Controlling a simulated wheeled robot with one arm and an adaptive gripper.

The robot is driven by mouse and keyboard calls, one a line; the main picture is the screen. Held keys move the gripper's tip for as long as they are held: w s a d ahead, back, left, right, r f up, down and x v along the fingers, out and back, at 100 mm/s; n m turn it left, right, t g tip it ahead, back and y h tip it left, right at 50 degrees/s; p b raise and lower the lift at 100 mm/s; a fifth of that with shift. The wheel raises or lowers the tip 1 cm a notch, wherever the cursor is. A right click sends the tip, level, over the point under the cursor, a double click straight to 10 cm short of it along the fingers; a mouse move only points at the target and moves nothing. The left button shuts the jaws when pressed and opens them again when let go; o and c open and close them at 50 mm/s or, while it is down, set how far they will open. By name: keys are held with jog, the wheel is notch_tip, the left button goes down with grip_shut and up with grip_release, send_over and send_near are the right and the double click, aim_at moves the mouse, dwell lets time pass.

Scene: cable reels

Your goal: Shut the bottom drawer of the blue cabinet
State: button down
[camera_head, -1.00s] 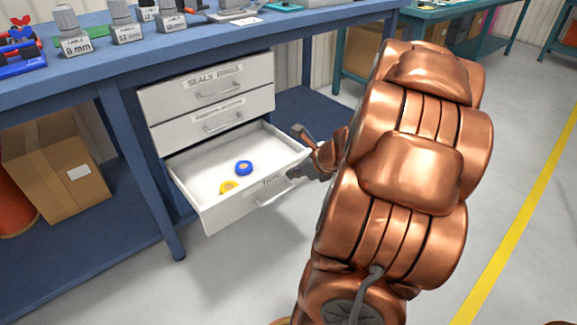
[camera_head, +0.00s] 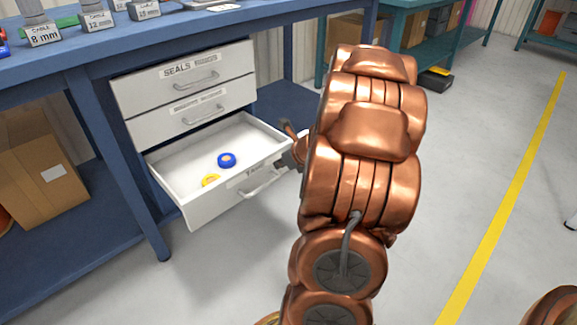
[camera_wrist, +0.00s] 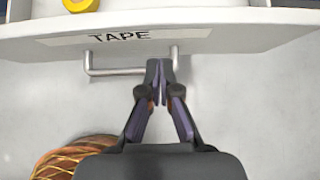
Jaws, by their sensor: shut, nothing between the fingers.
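The bottom drawer (camera_head: 205,211) of the blue cabinet (camera_head: 97,130) is pulled well out. Its white front carries a TAPE label, and a blue tape roll (camera_head: 227,160) and a yellow tape roll (camera_head: 210,181) lie inside. In the wrist view the drawer front (camera_wrist: 215,36) and its metal bar handle (camera_wrist: 112,72) show close up. My gripper (camera_wrist: 158,66) is shut and empty, its tips at the right part of the handle; I cannot tell whether they touch it. In the head view my arm covers most of the gripper near the drawer's right front corner.
Two shut drawers, the upper one (camera_head: 186,82) and the middle one (camera_head: 192,113), sit above. Labelled cable reels stand on the blue bench top. A cardboard box (camera_head: 38,170) is on the lower shelf at left. The grey floor (camera_head: 470,170) at right is clear.

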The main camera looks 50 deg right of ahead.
aim_at(267, 159)
jog(key=shift+w+d+r+b, duration=0.15)
jog(key=shift+w+b, duration=0.2)
jog(key=shift+w, duration=1.4)
jog(key=shift+w, duration=0.1)
